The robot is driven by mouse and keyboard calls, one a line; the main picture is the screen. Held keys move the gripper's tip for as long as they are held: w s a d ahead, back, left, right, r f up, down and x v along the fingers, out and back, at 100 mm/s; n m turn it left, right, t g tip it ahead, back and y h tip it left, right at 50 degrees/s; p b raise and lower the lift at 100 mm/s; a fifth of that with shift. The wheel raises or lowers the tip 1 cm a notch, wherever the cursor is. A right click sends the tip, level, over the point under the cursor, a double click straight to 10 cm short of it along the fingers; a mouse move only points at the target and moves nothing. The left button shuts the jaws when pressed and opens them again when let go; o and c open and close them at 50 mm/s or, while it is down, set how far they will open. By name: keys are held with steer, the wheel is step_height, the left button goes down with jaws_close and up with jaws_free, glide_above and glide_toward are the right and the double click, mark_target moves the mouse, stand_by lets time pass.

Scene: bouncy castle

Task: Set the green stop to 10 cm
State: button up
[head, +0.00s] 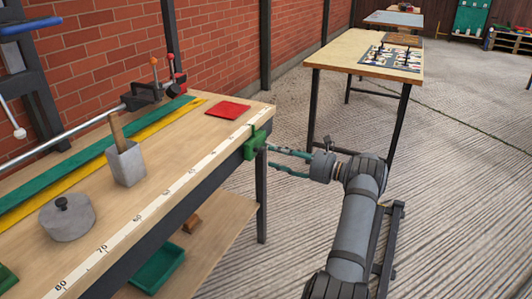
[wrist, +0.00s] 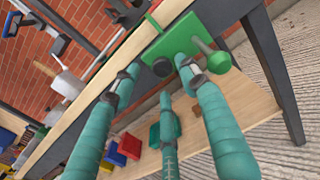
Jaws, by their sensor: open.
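The green stop (head: 252,143) is clamped on the front edge of the workbench, near its far end. A white scale (head: 160,197) runs along that edge; 80 and 70 are readable at the near end, but the marks beside the stop are too small to read. The stop also shows at the top of the wrist view (wrist: 180,33), with a green knob and a dark round part on its front. My gripper (head: 271,157) is open, its teal fingers pointing at the stop's front. In the wrist view the fingertips (wrist: 160,78) are close to the stop; I cannot tell whether they touch it.
On the bench (head: 225,122) are a red square (head: 228,110), a grey holder (head: 126,164), a round grey weight (head: 67,217) and green and yellow strips. A lower shelf holds a green tray (head: 158,268).

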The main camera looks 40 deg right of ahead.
mark_target(264, 153)
steer(key=v, duration=0.6)
steer(key=x, duration=1.2)
steer(key=shift+w+a, duration=0.1)
steer(key=shift+s+a, duration=0.2)
steer(key=shift+a, duration=0.1)
steer(key=shift+d, duration=0.1)
